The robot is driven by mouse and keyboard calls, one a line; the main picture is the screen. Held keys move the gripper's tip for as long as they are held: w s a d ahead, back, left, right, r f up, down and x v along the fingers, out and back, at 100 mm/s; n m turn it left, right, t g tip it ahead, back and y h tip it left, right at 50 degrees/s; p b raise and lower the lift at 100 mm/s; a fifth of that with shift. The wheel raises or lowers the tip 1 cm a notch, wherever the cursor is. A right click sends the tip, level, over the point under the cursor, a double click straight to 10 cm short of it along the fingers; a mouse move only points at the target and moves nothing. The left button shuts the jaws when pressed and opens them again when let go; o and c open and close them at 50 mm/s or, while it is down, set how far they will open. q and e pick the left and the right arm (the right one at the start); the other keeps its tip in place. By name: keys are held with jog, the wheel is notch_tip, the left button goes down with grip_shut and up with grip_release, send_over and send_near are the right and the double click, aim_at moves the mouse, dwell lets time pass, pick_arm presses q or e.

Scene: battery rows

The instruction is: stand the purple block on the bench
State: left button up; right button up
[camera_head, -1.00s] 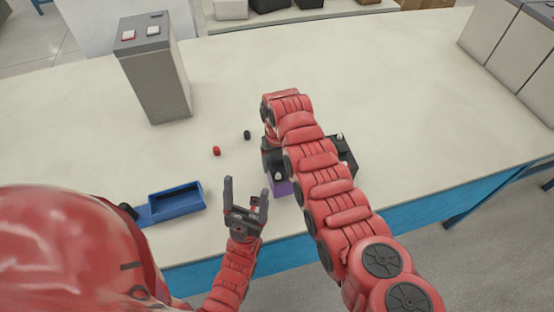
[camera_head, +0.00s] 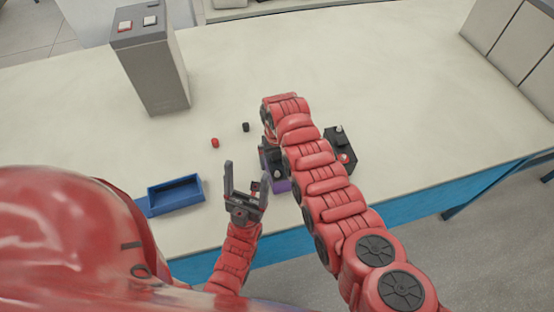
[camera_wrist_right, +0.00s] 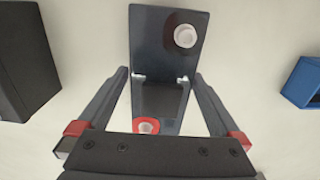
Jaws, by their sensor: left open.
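The purple block (camera_head: 283,186) has a dark top with a white knob and, in the right wrist view, a red-ringed terminal beside its dark top (camera_wrist_right: 160,45). Much of it is hidden by my right arm in the head view.
A black block (camera_head: 341,155) with white and red terminals stands right of my right arm. A blue tray (camera_head: 175,209) lies at left. A small red cap (camera_head: 214,142) and black cap (camera_head: 246,127) lie beyond. A grey box (camera_head: 155,75) stands behind; the bench's right half is mostly clear.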

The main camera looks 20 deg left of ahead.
aim_at(277, 154)
jog(key=shift+s+r, duration=0.1)
jog(key=shift+r, duration=0.7)
notch_tip(277, 154, up, 5)
jog(key=shift+f+b, duration=0.1)
jog(key=shift+b, duration=0.9)
notch_tip(277, 154, up, 5)
jog(key=shift+f+p, duration=0.2)
jog(key=shift+p, duration=0.6)
jog(key=shift+r+p, duration=0.55)
jog(key=shift+r, duration=0.15)
jog(key=shift+f, duration=0.1)
